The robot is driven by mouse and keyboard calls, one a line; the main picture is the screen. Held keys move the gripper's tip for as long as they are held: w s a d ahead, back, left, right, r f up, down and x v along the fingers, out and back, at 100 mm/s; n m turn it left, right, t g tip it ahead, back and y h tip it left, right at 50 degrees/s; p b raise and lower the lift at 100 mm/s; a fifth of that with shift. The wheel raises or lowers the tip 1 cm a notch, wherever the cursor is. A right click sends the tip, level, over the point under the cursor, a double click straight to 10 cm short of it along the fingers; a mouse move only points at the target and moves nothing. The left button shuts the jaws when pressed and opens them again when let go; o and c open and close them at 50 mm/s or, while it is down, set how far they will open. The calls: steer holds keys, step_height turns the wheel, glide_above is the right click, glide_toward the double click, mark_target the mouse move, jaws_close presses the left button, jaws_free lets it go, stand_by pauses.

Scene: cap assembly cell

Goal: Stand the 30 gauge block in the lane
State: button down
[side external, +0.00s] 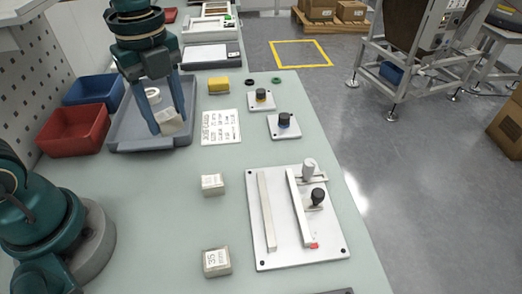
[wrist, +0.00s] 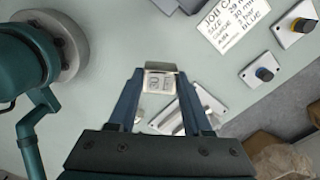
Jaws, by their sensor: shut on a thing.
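My gripper (side external: 170,119) is shut on a pale gauge block (side external: 172,123), held tilted over the right front corner of the grey tray. The block also shows between the fingertips in the wrist view (wrist: 160,82), with a two-digit label that I cannot read surely. The lane is the bare strip (side external: 284,215) between two pale rails on the white fixture plate (side external: 325,236), at the front right. It is empty. Two other blocks stand on the bench: one (side external: 212,184) left of the fixture with an unclear label, and one marked 35 (side external: 216,262) nearer the front.
The fixture carries a white knob (side external: 309,168) and a black knob (side external: 318,196) right of the lane. A job card (side external: 221,127) lies right of the tray (side external: 121,134). A yellow block (side external: 218,86) and two small plates with dark knobs (side external: 284,121) stand farther back. Red and blue bins are left.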

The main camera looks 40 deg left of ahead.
steer(key=w+d+r+n, duration=0.1)
steer(key=w+d+n, duration=0.3)
steer(key=n, duration=0.7)
glide_above(280, 209)
steer(key=shift+f, duration=5.15)
steer(key=shift+f, duration=1.1)
steer(key=shift+c, duration=1.3)
jaws_free()
steer(key=shift+r, duration=0.1)
